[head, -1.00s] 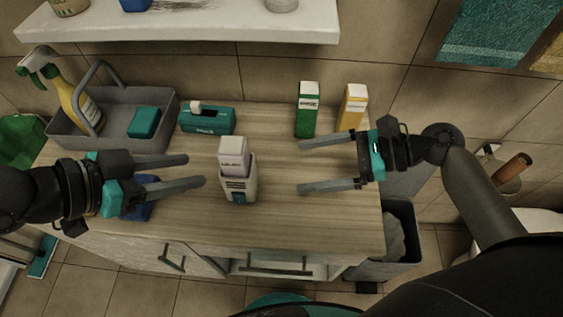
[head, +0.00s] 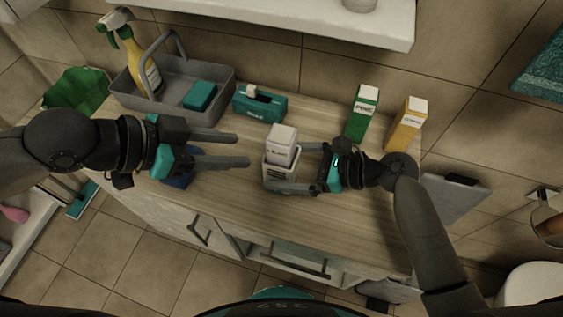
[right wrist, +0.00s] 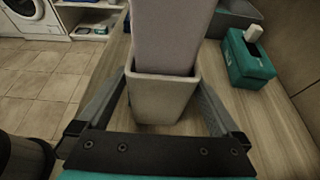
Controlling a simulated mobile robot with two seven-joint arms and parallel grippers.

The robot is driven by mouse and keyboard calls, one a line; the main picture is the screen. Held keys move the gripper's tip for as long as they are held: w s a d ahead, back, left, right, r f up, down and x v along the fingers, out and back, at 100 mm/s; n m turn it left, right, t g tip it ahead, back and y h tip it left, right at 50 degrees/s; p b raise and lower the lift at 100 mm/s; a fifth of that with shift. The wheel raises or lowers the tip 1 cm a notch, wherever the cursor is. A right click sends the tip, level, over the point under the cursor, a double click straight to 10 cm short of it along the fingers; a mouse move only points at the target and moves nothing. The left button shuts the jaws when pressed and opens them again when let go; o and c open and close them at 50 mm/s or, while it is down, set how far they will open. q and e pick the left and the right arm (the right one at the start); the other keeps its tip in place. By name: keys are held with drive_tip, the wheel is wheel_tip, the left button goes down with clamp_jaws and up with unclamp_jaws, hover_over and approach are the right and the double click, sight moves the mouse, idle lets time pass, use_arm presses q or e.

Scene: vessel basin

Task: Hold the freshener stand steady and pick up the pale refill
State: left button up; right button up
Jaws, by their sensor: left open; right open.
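The freshener stand (head: 279,172) is a pale upright holder on the wooden counter; it also shows in the right wrist view (right wrist: 160,100). The pale refill (head: 283,142) sits upright in its open top and sticks out above the rim; in the right wrist view the refill (right wrist: 172,35) runs out of the top of the picture. My right gripper (head: 288,168) is open, with one finger on either side of the stand; I cannot tell whether they touch it. My left gripper (head: 242,149) is open and empty, left of the stand, its fingers pointing towards it.
A teal dispenser box (head: 260,105) stands behind the stand. A grey caddy (head: 170,101) with a spray bottle (head: 143,65) and a teal block is at the back left. Green (head: 361,115) and yellow (head: 405,125) cartons stand back right. A blue item lies partly under my left gripper.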

drive_tip(key=shift+w+a+f, duration=0.1)
drive_tip(key=shift+a+f, duration=0.05)
drive_tip(key=shift+a, duration=0.25)
